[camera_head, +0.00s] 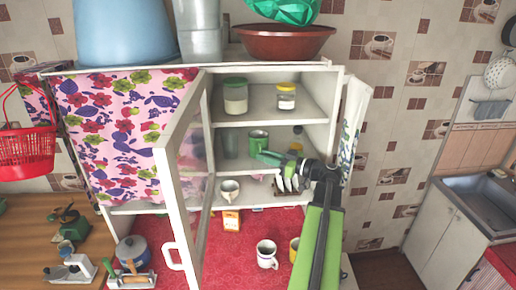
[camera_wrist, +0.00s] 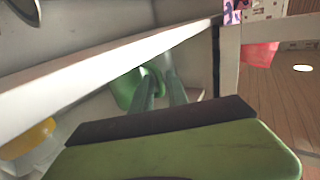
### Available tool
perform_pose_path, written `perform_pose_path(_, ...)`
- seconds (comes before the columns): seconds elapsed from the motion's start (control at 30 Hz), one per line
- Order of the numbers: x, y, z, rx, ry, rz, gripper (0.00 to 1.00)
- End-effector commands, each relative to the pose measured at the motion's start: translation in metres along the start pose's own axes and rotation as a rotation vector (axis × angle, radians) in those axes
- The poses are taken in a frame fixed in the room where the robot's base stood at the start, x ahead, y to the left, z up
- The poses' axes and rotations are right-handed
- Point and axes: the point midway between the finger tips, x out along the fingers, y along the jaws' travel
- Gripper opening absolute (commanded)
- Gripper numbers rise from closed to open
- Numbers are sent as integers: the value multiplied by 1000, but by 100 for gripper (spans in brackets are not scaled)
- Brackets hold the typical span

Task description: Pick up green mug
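The green mug (camera_head: 258,139) stands on the middle shelf of the open cabinet. My gripper (camera_head: 272,170) is in front of that shelf, just below and to the right of the mug. In the wrist view the mug (camera_wrist: 127,90) is beyond the fingers, mostly to the left, and one finger covers part of it. The two fingers of my gripper (camera_wrist: 163,92) are apart, with no object visibly held between them. I cannot tell whether a finger touches the mug.
Two jars, one green-lidded (camera_head: 235,98) and one yellow-lidded (camera_head: 286,97), are on the shelf above. A white cup (camera_head: 229,189) is below. The open glass door (camera_head: 187,185) stands left of my arm.

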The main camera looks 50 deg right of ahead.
Motion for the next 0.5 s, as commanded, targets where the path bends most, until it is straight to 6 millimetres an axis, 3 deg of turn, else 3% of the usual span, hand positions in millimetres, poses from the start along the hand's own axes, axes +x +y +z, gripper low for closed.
perform_pose_path(0.23,8,0,0,0,0,1,20)
perform_pose_path(0.4,8,0,0,0,0,0,0)
perform_pose_path(0.5,8,0,0,0,0,0,0)
